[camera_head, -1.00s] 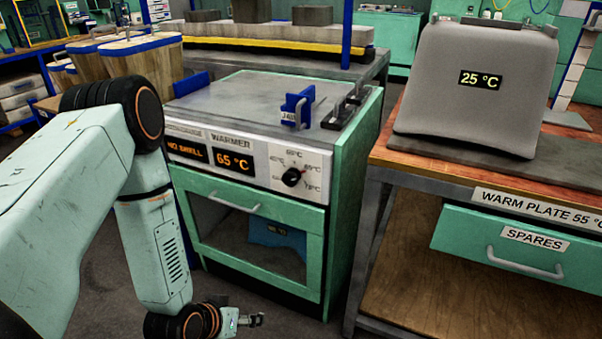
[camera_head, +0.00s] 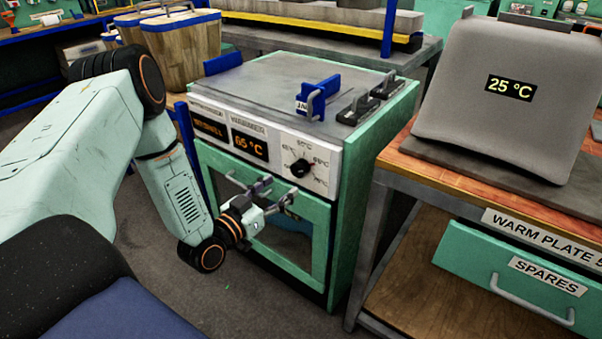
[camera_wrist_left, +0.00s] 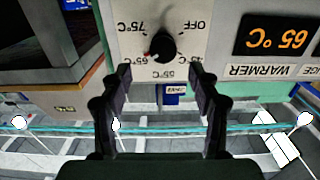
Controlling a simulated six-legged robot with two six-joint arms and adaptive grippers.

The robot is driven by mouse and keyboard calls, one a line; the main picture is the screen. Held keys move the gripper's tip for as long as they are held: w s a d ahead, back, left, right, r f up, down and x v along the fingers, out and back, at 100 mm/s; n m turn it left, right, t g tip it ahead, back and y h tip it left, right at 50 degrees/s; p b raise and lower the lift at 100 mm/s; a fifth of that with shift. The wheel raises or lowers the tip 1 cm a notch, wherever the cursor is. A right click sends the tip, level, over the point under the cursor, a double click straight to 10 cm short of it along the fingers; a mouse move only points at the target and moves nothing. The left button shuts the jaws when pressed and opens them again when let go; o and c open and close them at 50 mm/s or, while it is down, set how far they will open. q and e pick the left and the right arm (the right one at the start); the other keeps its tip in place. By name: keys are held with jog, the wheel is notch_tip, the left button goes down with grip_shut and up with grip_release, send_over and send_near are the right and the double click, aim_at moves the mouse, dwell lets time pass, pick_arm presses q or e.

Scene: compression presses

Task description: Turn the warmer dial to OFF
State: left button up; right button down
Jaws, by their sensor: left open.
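The warmer (camera_head: 262,180) is a green cabinet with a light control panel. Its black dial (camera_head: 300,168) sits at the right of that panel, and the display (camera_head: 249,145) reads 65 °C. In the left wrist view, which is upside down, the dial (camera_wrist_left: 163,47) shows with a red mark towards 65°C; the OFF label (camera_wrist_left: 194,25) is at upper right. My left gripper (camera_head: 276,187) is open and empty, just below and left of the dial in the head view. In the wrist view its two fingers (camera_wrist_left: 160,85) stand apart, short of the dial. My right gripper is not in view.
A door handle (camera_head: 243,186) lies close behind my left gripper. A blue bracket (camera_head: 316,97) stands on the warmer top. A bench at right holds a grey bag-like block (camera_head: 505,110) reading 25 °C, above an open green SPARES drawer (camera_head: 510,275).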

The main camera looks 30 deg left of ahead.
aim_at(296, 171)
pick_arm(q)
jog(key=w+b, duration=0.2)
jog(key=w, duration=0.3)
jog(key=shift+w+f, duration=0.15)
jog(key=shift+w, duration=0.25)
jog(key=shift+w+b, duration=0.35)
jog(key=shift+w+r, duration=0.2)
jog(key=shift+w, duration=0.15)
jog(key=shift+d+f, duration=0.1)
jog(key=shift+c, duration=0.2)
jog(key=c, duration=1.1)
